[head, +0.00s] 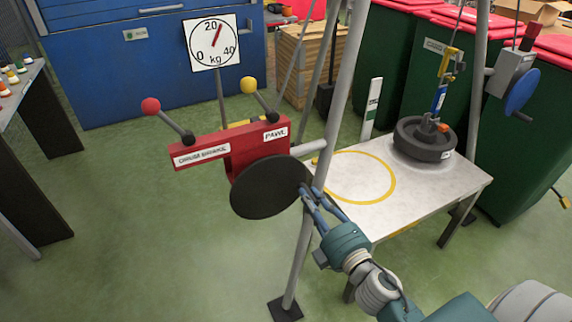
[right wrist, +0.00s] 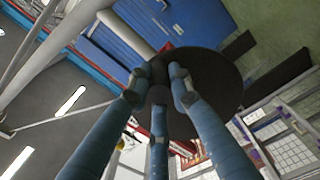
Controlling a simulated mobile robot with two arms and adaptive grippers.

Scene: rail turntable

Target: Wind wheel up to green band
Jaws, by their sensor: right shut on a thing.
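The dark wheel (head: 418,145) is at the far right of the white table (head: 345,205), seemingly resting flat on it. A blue and yellow hanger (head: 440,95) rises from its middle. A white post (head: 373,90) with a green band stands left of the wheel. The black crank disc (head: 262,190) sits on a red bracket (head: 215,152) labelled PAWL on one side. My right gripper (head: 308,190) is at the disc's right edge. In the right wrist view its fingers (right wrist: 158,85) are closed around a dark crank handle (right wrist: 157,97) in front of the disc. My left gripper is out of view.
A lever with a red knob (head: 151,105) and one with a yellow knob (head: 248,86) stick up from the bracket. The dial (head: 212,42) points a little past 20 kg. A grey tripod leg (head: 345,90) stands beside the disc. A grey box with a blue disc (head: 521,92) is at right.

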